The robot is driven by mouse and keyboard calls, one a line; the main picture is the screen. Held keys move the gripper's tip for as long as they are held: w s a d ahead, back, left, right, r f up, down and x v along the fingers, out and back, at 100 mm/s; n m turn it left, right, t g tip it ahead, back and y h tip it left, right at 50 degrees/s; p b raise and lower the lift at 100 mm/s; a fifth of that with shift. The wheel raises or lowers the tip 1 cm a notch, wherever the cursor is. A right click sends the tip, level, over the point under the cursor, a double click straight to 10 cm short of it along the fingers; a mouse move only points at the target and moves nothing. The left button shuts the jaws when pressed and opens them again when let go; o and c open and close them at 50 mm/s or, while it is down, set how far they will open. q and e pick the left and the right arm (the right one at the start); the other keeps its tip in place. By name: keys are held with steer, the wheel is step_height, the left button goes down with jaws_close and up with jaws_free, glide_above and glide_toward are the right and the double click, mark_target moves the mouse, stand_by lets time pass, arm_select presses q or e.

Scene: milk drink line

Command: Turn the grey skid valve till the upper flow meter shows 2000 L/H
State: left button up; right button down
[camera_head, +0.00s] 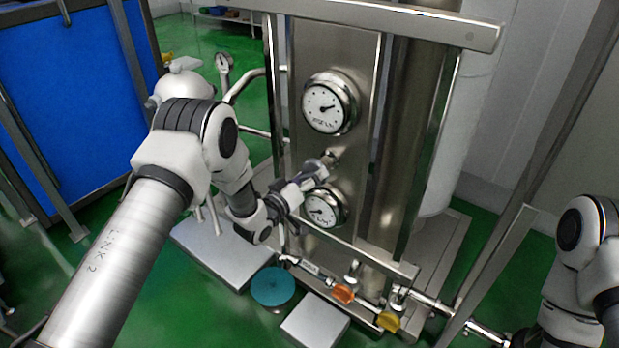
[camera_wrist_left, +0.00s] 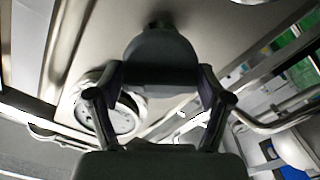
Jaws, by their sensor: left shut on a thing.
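The upper flow meter (camera_head: 330,103) is a round white dial in a steel rim on the steel skid panel. Its needle points right and slightly up; the figures are too small to read. The grey skid valve (camera_wrist_left: 160,62) is a rounded grey knob, seen in the left wrist view with one finger on each side. My left gripper (camera_head: 312,176) is shut on this valve between the two dials. In the head view the gripper mostly hides the knob. My right gripper is not in view; only part of my right arm shows at the right edge.
A lower dial (camera_head: 325,209) sits just below my left gripper. An orange valve handle (camera_head: 343,293) and a yellow one (camera_head: 389,320) are on the low pipe. A steel post (camera_head: 270,90) stands left of the panel. A teal disc (camera_head: 272,287) is low in front.

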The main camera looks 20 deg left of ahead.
arm_select(q)
steer(key=shift+r, duration=0.1)
stand_by(0.3)
steer(key=o, duration=1)
steer(key=shift+w, duration=0.1)
steer(key=v, duration=1.2)
